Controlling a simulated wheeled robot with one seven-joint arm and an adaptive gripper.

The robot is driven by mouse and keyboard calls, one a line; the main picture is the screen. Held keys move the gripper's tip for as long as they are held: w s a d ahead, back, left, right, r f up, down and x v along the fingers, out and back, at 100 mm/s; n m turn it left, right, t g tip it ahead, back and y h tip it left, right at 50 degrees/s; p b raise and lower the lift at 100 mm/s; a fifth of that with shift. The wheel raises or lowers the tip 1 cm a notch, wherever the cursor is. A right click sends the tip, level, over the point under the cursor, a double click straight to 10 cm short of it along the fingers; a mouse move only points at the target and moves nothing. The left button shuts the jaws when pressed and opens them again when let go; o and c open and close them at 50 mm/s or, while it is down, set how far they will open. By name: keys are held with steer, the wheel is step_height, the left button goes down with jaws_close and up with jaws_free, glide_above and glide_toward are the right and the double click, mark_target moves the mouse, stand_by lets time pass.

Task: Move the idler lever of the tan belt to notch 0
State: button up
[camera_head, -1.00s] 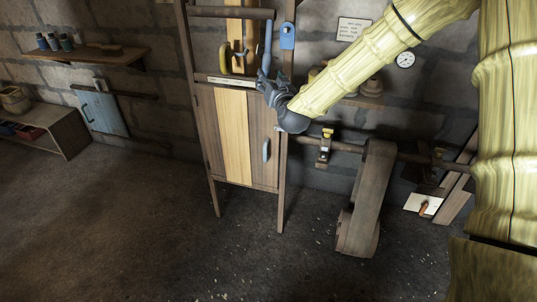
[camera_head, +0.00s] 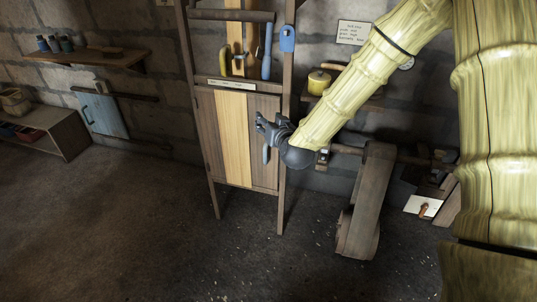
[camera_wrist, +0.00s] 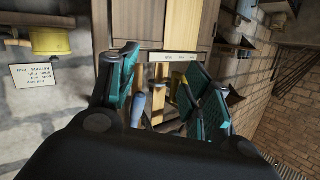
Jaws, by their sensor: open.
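The tan belt (camera_head: 232,140) is a pale vertical strip on the front of a brown wooden frame. Above the label strip (camera_head: 231,84) stand a curved yellow handle (camera_head: 224,64) and an upright blue lever (camera_head: 267,55). I cannot tell which one belongs to the tan belt, nor read any notch marks. My gripper (camera_head: 261,122) is open and empty, in front of the frame's right side, below the label strip and the blue lever. In the wrist view, my gripper (camera_wrist: 163,78) has its fingers spread, with a blue handle (camera_wrist: 138,108) seen between them.
A blue tag (camera_head: 287,38) hangs on the right post. A brown belt housing (camera_head: 366,200) and a yellow pot (camera_head: 319,82) are to the right. The floor at left is clear.

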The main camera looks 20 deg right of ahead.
steer(key=s+a+f+g, duration=0.1)
steer(key=s+f+g, duration=0.1)
steer(key=s+f, duration=0.3)
step_height(320, 180, down, 4)
steer(key=shift+a+f+n+g+y+p, duration=0.15)
steer(key=shift+a+n+g+y+p, duration=0.15)
steer(key=shift+a+y+p, duration=0.1)
